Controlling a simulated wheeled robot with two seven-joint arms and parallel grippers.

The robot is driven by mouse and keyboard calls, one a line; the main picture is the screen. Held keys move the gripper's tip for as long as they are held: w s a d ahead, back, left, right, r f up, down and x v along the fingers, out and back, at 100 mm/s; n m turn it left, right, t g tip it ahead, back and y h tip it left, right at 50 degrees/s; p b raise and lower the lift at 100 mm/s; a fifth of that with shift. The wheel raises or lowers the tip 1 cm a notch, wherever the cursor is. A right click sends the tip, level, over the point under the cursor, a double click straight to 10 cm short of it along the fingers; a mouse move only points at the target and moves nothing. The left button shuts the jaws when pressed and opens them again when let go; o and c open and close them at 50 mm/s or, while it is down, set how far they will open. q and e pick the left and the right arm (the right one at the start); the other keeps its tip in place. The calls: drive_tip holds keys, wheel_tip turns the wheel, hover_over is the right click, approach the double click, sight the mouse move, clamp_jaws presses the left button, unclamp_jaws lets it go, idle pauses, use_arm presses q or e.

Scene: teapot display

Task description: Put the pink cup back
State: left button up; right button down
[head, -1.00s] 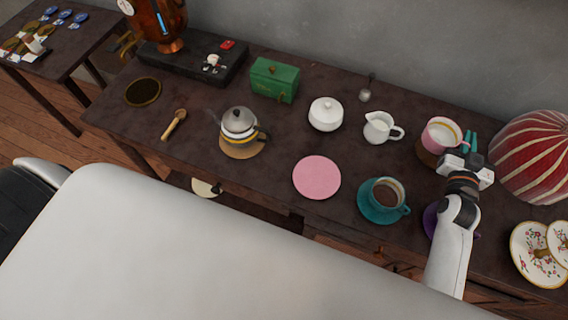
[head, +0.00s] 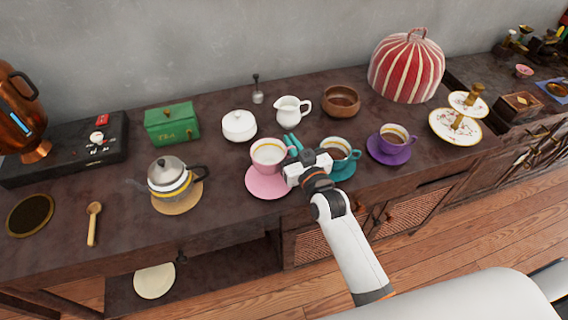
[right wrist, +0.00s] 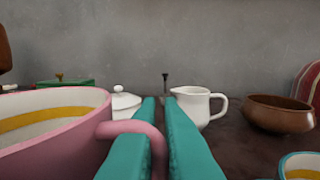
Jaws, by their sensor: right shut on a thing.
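The pink cup (head: 262,159) has a white inside with a yellow band. It stands upright over the pink saucer (head: 258,189); I cannot tell whether it rests on it or hangs just above. My right gripper (head: 293,143), with teal fingers, is at the cup's right side, shut on its handle. In the right wrist view the cup (right wrist: 50,145) is at the left, its handle (right wrist: 135,127) running between the fingers (right wrist: 160,140). My left gripper is not in view.
A teal cup (head: 334,150) on its saucer is close to the right of my gripper, then a purple cup (head: 392,139). Behind are a white sugar bowl (head: 239,127), a creamer (head: 288,110) and a wooden bowl (head: 341,101). A teapot (head: 168,178) stands left.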

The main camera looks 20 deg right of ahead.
drive_tip(key=shift+f, duration=0.45)
wheel_tip(320, 180, down, 3)
drive_tip(key=shift+a+f, duration=0.1)
drive_tip(key=shift+f, duration=0.3)
drive_tip(key=shift+f+b, duration=0.1)
drive_tip(key=shift+b, duration=0.25)
drive_tip(key=c, duration=1.6)
unclamp_jaws()
